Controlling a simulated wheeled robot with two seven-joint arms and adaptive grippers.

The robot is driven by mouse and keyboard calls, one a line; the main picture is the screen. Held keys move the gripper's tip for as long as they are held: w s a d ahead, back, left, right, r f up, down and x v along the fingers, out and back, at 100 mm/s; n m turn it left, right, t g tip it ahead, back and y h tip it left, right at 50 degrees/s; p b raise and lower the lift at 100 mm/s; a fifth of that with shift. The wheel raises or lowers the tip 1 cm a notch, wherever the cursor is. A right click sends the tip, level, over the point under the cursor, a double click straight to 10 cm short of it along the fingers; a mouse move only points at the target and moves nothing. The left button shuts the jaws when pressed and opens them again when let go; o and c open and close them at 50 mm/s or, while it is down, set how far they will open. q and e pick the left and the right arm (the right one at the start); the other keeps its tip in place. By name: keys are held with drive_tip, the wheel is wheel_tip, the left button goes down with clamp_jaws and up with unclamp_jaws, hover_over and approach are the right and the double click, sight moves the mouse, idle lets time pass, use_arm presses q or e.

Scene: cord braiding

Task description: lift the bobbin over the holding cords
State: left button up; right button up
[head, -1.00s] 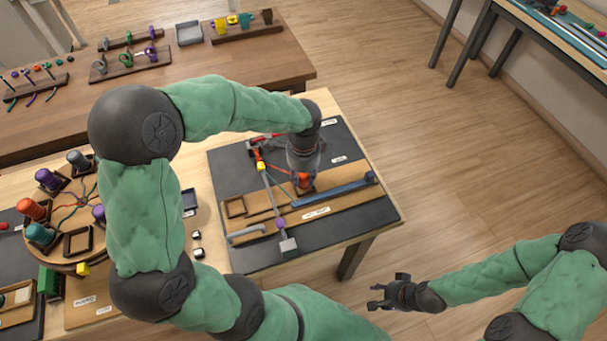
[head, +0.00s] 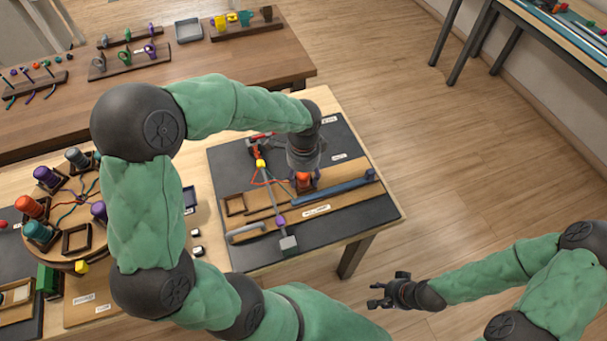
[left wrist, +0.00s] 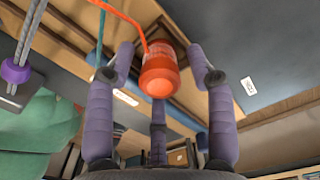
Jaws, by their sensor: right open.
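The orange bobbin (head: 303,177) stands at the right side of the wooden braiding board, under my left gripper (head: 304,163). In the left wrist view the bobbin (left wrist: 160,74) sits between my left gripper's purple fingers (left wrist: 158,80), with gaps on both sides; the gripper looks open. An orange cord (left wrist: 122,12) runs from the bobbin to the upper left. The grey holding cords (head: 271,192) stretch across the board left of the bobbin, through a purple bead (head: 280,220); they also show in the left wrist view (left wrist: 34,28). My right gripper (head: 383,293) is open and empty, off the table.
A blue bar (head: 335,193) lies on the board right of the cords. A grey block (head: 289,243) stands at the cords' near end and a yellow piece (head: 260,163) at the far end. A round stand (head: 62,215) with several bobbins is at the left.

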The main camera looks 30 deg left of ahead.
use_arm(q)
drive_tip(key=shift+r, duration=0.1)
wheel_tip(320, 180, up, 12)
idle(0.7)
